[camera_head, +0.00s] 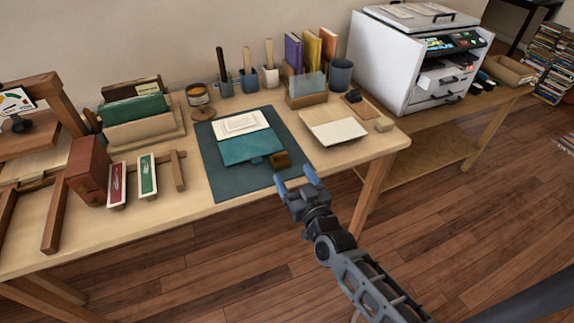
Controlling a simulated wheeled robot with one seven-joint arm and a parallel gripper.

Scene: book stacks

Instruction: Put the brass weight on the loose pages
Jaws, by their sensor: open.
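A small dark golden-brown block that looks like the brass weight (280,159) sits near the lower right edge of the dark mat (222,187), close to a teal book or folder (252,148). White sheets (241,123) lie at the top of the teal piece. A flat cream stack (335,127) lies on the table to the right of the mat. I cannot tell which of these is the loose pages. My gripper (296,180) is open and empty, just in front of the table's front edge, near the weight in the picture and apart from it.
Pots with brushes (248,80) and a rack of upright books (306,92) stand at the back. Red and green boxes (147,176) and wooden frames (52,205) fill the left. A white printer-like machine (405,65) stands at the right.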

